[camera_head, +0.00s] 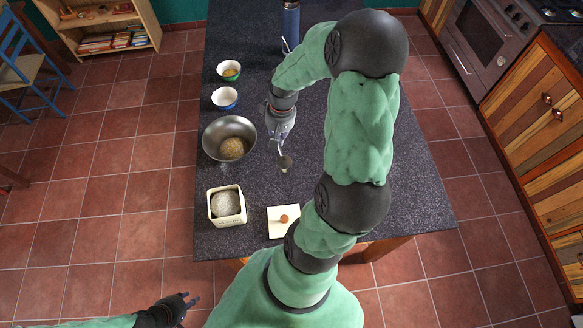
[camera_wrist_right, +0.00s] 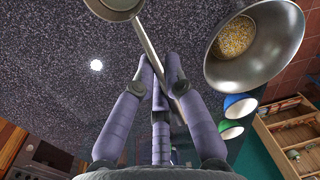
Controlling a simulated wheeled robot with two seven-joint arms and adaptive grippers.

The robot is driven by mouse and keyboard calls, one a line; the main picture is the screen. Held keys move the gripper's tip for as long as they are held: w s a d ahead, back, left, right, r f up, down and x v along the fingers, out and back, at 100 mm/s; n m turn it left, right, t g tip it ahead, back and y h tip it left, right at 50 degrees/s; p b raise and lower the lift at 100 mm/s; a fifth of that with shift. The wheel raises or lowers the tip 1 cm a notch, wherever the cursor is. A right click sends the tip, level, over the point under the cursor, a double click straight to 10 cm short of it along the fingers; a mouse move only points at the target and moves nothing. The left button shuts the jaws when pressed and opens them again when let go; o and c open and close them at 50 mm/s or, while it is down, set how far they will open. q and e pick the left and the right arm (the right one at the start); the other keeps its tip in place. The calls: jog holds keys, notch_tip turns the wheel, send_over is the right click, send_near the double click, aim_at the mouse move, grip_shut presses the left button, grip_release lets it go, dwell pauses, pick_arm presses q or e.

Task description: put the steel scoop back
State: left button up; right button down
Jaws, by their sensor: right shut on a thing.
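The steel scoop (camera_head: 285,163) is held above the dark countertop, its cup lowest in the head view. In the right wrist view its cup (camera_wrist_right: 115,4) is cut by the top edge and its handle (camera_wrist_right: 148,42) runs down between the fingers. My right gripper (camera_head: 279,136) is shut on the handle; its fingers (camera_wrist_right: 161,72) also show in the wrist view. The scoop is right of the grey mixing bowl (camera_head: 245,128), which holds grain and also shows in the wrist view (camera_wrist_right: 275,52). My left gripper (camera_head: 187,303) is open and empty at the lower left, away from the counter.
An open cream canister (camera_head: 227,222) with pale grainy contents stands at the front left, beside a square lid (camera_head: 277,231) with a brown knob. Two small bowls (camera_head: 229,77) (camera_head: 224,106) and a blue bottle (camera_head: 290,24) stand further back. The counter (camera_head: 420,205) is clear at right.

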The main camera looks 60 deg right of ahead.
aim_at(287, 163)
jog(key=s+a, duration=0.1)
jog(key=s, duration=0.1)
jog(key=s+a+m, duration=0.1)
jog(key=s, duration=0.1)
jog(key=s+a+f+m, duration=0.1)
jog(key=s, duration=0.1)
jog(key=shift+a+b, duration=0.25)
jog(key=shift+b, duration=0.1)
jog(key=w+d+f, duration=0.2)
jog(key=d+f, duration=0.1)
jog(key=d, duration=0.1)
jog(key=w+d+f, duration=0.2)
jog(key=d+f, duration=0.1)
jog(key=d, duration=0.1)
jog(key=w+d+f+p, duration=0.1)
jog(key=w+d+f, duration=0.1)
jog(key=d+f, duration=0.2)
jog(key=shift+w+f, duration=0.1)
jog(key=shift+w, duration=0.3)
jog(key=shift+f, duration=1.35)
jog(key=shift+f, duration=0.1)
